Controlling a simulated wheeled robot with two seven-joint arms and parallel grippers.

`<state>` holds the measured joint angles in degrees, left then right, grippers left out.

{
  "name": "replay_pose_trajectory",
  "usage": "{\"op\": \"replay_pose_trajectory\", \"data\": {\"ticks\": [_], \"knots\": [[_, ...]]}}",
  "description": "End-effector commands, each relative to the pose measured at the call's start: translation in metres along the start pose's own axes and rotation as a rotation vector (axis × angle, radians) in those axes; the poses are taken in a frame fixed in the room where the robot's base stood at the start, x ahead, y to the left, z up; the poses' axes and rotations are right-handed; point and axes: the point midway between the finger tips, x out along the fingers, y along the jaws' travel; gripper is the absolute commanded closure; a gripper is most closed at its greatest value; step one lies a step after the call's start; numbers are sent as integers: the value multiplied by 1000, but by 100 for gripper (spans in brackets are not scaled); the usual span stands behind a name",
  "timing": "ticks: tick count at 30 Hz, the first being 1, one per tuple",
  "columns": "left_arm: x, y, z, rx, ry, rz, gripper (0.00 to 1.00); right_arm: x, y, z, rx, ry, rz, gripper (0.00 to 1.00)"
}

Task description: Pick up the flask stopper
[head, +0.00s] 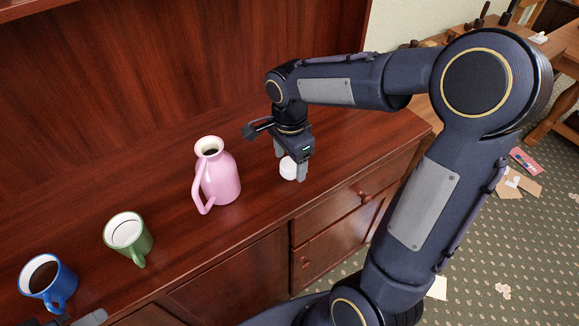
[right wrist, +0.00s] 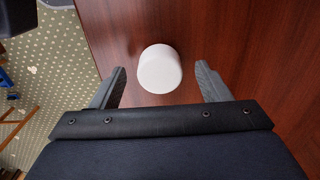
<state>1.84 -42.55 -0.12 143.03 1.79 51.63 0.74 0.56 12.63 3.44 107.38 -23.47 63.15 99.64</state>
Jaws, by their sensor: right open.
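The flask stopper is a small white, round piece (head: 288,169) on the wooden cabinet top, to the right of the pink flask (head: 219,180), whose mouth is uncovered. My right gripper (head: 291,164) points down at the stopper, with its fingers apart. In the right wrist view the white stopper (right wrist: 159,69) lies between the two open fingers (right wrist: 161,74), with a gap on each side. At the bottom left edge of the head view, a small grey part of my left gripper (head: 88,319) shows, mostly cut off.
A green mug (head: 140,243) and a blue mug (head: 61,284) with dark liquid stand left of the flask. The cabinet top (head: 345,142) is clear to the right of the stopper. A tall wooden back panel (head: 150,70) rises behind. Papers litter the carpet at right.

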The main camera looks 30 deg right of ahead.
Motion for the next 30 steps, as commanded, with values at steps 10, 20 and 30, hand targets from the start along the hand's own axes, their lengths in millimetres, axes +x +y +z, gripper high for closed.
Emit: {"op": "replay_pose_trajectory", "data": {"ticks": [10,20,30], "knots": [[1,0,0,0,0,0,64,19,0,0,0,-1,-1,30],[1,0,0,0,0,0,64,19,0,0,0,-1,-1,64],[1,0,0,0,0,0,64,18,0,0,0,-1,-2,78]]}}
